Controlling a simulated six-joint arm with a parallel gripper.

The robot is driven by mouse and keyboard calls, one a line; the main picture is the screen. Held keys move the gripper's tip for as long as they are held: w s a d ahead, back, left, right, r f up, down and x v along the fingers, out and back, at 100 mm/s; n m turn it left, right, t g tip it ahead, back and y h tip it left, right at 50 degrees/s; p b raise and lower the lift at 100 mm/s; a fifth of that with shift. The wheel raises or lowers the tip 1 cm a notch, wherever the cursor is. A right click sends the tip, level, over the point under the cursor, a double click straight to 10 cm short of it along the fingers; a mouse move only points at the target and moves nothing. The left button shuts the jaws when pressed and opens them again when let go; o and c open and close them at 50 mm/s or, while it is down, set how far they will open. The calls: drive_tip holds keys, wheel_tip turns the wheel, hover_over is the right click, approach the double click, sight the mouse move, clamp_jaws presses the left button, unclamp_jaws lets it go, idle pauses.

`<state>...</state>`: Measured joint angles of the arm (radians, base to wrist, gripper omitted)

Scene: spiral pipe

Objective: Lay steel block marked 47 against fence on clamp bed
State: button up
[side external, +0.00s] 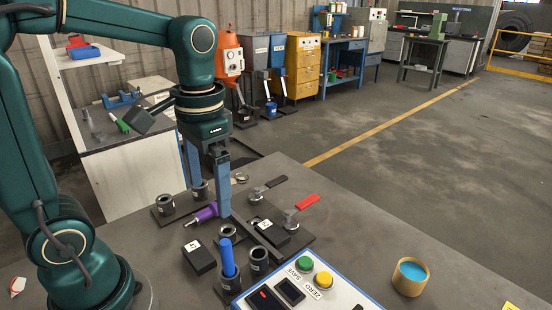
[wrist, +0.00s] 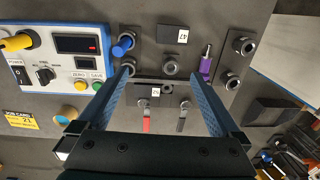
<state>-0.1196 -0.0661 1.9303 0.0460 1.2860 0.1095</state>
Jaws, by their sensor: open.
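The steel block marked 47 (wrist: 168,34) is a dark block with a white label, lying flat on the table outside the clamp bed. In the side view this block (side external: 199,260) lies left of the blue cylinder, its label too small to read. The clamp bed (side external: 294,243) is a dark plate with a long dark bar, seemingly the fence (side external: 262,251), along its near edge. Another labelled dark block (side external: 271,233) lies on the bed, beside the bar.
A red-handled clamp (side external: 293,216) and a black-handled clamp (side external: 260,193) stand at the bed. Nearby are a purple tool (side external: 205,213), a blue cylinder (side external: 228,258) in a dark holder, and several dark cups. A control panel (side external: 315,285) stands in front; table at right is mostly clear.

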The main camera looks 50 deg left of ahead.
drive_tip(key=shift+s+d+r+t+h, duration=0.1)
drive_tip(key=shift+s+d+t, duration=0.55)
drive_tip(key=shift+t, duration=0.3)
drive_tip(key=shift+s+d+t+h, duration=0.1)
drive_tip(key=shift+s+d+t, duration=0.4)
drive_tip(key=shift+s+t, duration=0.4)
drive_tip(key=shift+s+d+r+t+h, duration=0.1)
drive_tip(key=shift+s+d+t, duration=0.45)
drive_tip(key=shift+t, duration=0.5)
wheel_tip(320, 180, up, 5)
drive_tip(key=g, duration=0.7)
hover_over(199, 253)
drive_tip(key=f, duration=1.5)
drive_tip(key=shift+w+f, duration=0.25)
drive_tip(key=shift+f, duration=0.15)
drive_tip(key=shift+s+f, duration=0.2)
drive_tip(key=shift+f, duration=2.1)
